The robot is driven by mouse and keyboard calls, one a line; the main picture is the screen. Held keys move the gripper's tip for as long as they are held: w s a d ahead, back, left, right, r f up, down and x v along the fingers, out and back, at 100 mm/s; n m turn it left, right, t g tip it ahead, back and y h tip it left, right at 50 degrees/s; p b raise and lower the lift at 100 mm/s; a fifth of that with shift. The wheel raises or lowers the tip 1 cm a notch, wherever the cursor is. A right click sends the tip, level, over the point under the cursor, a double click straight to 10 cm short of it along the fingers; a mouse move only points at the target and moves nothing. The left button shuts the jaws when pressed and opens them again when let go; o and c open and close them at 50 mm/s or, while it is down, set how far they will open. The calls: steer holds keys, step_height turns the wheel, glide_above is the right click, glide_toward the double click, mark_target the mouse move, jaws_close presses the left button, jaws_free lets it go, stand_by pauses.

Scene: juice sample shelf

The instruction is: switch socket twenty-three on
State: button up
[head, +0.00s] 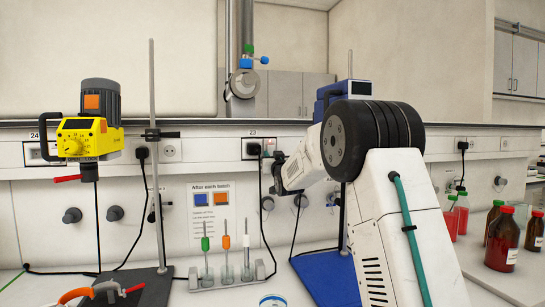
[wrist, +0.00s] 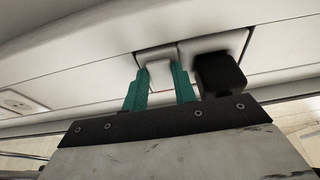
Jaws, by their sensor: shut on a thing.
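Socket twenty-three (head: 262,140) is a panel under a small "23" label on the wall rail in the head view. A black plug (head: 253,149) sits in its left part, and the same plug (wrist: 219,75) is right of my gripper in the wrist view. My gripper (wrist: 160,80) has its two teal fingers on either side of a white switch piece (wrist: 160,70) of the panel and is shut on it. In the head view my gripper (head: 269,150) is at the panel's right part, small and partly hidden. The switch's on or off position cannot be told.
A yellow stirrer motor (head: 88,137) on a stand is at the left. A blue stand base (head: 325,280) lies beside my arm. Red bottles (head: 503,240) stand at the right.

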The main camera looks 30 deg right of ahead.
steer(key=shift+f, duration=0.1)
steer(key=shift+c, duration=0.2)
steer(key=o, duration=0.7)
steer(key=v, duration=0.7)
steer(key=shift+s+a+f, duration=0.1)
steer(key=shift+s+a, duration=0.05)
steer(key=shift+s, duration=0.25)
